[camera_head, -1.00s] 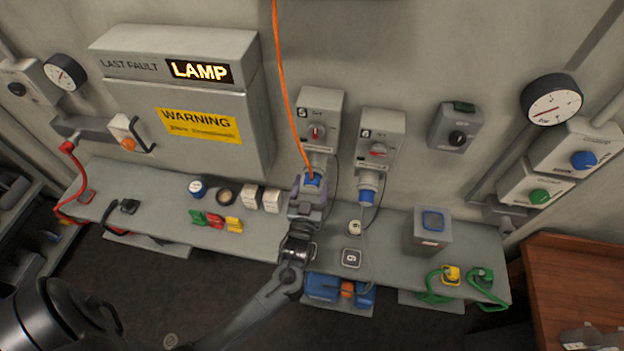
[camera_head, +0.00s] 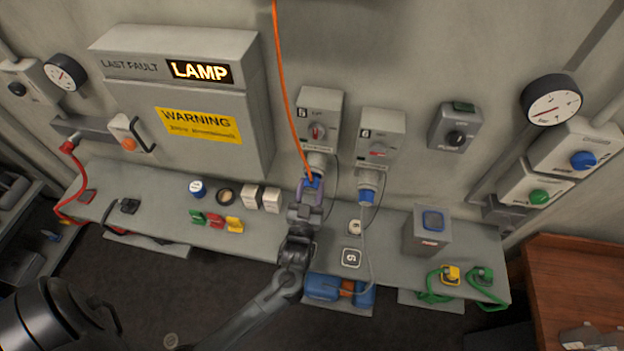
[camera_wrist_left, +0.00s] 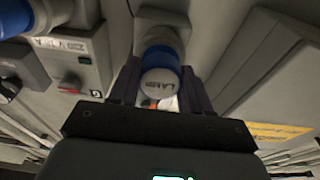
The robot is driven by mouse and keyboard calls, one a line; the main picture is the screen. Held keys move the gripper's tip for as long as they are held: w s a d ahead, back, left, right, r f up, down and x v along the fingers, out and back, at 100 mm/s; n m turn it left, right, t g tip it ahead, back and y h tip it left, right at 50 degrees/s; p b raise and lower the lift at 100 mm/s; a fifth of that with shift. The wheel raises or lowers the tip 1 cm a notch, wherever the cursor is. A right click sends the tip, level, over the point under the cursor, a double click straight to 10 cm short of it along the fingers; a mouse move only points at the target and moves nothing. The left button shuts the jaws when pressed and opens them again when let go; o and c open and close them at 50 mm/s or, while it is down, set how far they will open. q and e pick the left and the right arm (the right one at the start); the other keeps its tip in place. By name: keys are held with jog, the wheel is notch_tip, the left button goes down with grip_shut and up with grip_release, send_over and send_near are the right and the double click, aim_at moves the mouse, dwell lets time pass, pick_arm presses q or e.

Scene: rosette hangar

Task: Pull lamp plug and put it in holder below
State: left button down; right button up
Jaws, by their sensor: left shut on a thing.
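The lamp plug (camera_wrist_left: 161,83) has a blue ring and a pale end lettered LAMP. My left gripper (camera_head: 311,191) is shut on it, with one dark finger on each side in the left wrist view. In the head view the blue of the plug (camera_head: 314,181) shows just above the jaws, with an orange cord (camera_head: 284,85) rising from it. The plug is right under the grey socket of switch box 5 (camera_head: 318,118); I cannot tell whether it is still seated. I cannot make out its holder below; my arm covers that part of the bench. My right gripper is out of view.
Switch box 6 (camera_head: 380,136) stands close on the right, with a blue-ringed plug (camera_head: 367,190) and grey cable below. The bench (camera_head: 150,212) carries coloured clips, small white blocks and a grey box (camera_head: 428,238). A blue item (camera_head: 323,287) lies below the bench edge.

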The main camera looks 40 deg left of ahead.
aim_at(311, 190)
pick_arm(q)
jog(key=shift+p+v, duration=0.55)
jog(key=shift+v, duration=2)
jog(key=shift+r, duration=0.1)
